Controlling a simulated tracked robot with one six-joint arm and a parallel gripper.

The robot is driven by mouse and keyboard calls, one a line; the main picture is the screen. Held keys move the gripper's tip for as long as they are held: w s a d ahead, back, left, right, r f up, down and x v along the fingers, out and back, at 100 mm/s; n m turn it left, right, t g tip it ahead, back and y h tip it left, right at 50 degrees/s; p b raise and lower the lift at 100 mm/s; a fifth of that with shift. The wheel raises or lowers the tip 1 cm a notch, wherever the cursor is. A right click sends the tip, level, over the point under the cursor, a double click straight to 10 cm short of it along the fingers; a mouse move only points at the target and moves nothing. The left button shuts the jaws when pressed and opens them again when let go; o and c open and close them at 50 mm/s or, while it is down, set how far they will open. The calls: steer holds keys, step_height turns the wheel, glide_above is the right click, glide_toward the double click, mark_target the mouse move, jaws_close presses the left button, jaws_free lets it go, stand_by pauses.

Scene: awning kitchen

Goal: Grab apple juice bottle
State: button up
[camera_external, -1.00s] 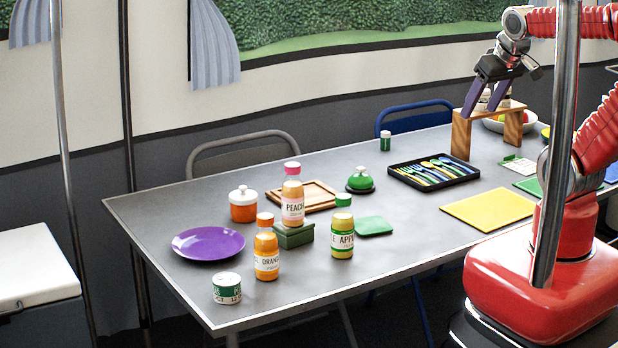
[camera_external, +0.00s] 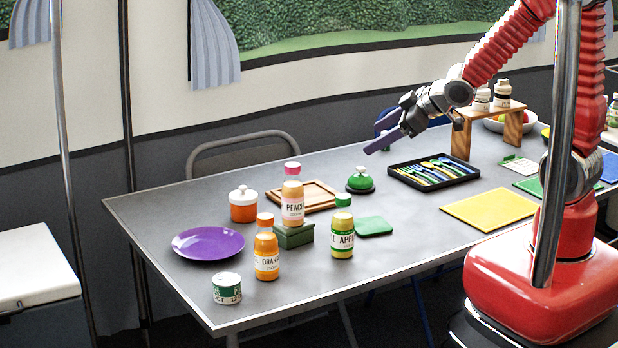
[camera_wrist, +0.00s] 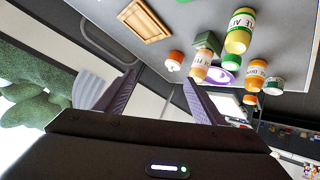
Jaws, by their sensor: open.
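The apple juice bottle (camera_external: 342,236) has a yellow body, a green cap and a white label with part of the word APPLE showing. It stands upright on the grey table, right of the green box under the peach bottle. In the wrist view the apple juice bottle (camera_wrist: 240,30) is at the upper right, beyond the fingers. My gripper (camera_external: 382,140) is open and empty, in the air above the far side of the table, behind and to the right of the bottle. Its two purple fingers (camera_wrist: 158,92) are spread apart in the wrist view.
The peach bottle (camera_external: 293,202) stands on a green box (camera_external: 294,236); the orange bottle (camera_external: 266,254) stands left of the apple juice. A green cloche (camera_external: 360,181), a cutlery tray (camera_external: 462,176) and a green square (camera_external: 374,226) lie nearby. A wooden stand (camera_external: 461,138) is at the right.

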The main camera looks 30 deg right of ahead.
mark_target(347, 220)
steer(key=s+a+f+n+y, duration=0.1)
steer(key=a+f, duration=0.1)
steer(key=a, duration=0.1)
steer(key=s+a+f+n+g+y, duration=0.1)
steer(key=a+f+y, duration=0.1)
steer(key=a+f, duration=0.1)
steer(key=s+a+f+n+y, duration=0.1)
steer(key=a+f, duration=0.1)
steer(key=a, duration=0.3)
steer(key=shift+a+f+n+g+y, duration=0.1)
steer(key=shift+f+n+g+y, duration=0.15)
steer(key=shift+n+g+y, duration=0.15)
steer(key=f, duration=0.2)
steer(key=s+f+y, duration=0.1)
steer(key=shift+a+f+g, duration=0.3)
steer(key=shift+a+g, duration=0.05)
steer(key=shift+g, duration=0.05)
steer(key=shift+m+y, duration=0.4)
steer(key=shift+y, duration=0.2)
steer(key=f, duration=0.1)
steer(key=d+f, duration=0.1)
steer(key=f, duration=0.2)
steer(key=shift+s+d+f, duration=0.2)
steer(key=shift+s+d, duration=0.1)
steer(key=shift+d, duration=0.05)
steer(key=shift+s+d+f, duration=0.1)
steer(key=shift+d+f, duration=0.25)
steer(key=shift+f, duration=0.25)
steer(key=shift+x, duration=1.25)
steer(key=shift+a, duration=0.1)
